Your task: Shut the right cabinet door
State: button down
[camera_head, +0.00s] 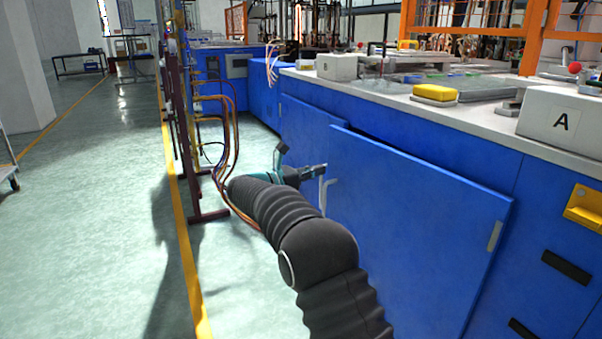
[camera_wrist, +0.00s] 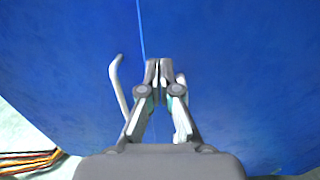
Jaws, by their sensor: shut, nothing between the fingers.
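The right cabinet door (camera_head: 415,225) is a large blue panel on the front of the blue cabinet. It stands slightly ajar, with a dark gap behind its upper left edge. The left door (camera_head: 303,125) is partly hidden behind it. My gripper (camera_head: 325,168) is shut and empty at the right door's left edge. In the wrist view my gripper (camera_wrist: 166,66) points at the blue panel just right of the seam between the doors. A pale bent handle (camera_wrist: 119,88) is left of the fingers; I cannot tell which door bears it. Contact with the panel is unclear.
A worktop (camera_head: 370,92) above the doors holds a yellow-topped box (camera_head: 435,93) and a white box marked A (camera_head: 562,122). A rack with cables (camera_head: 222,140) stands left of my arm.

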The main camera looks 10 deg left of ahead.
jog(key=shift+x, duration=1.3)
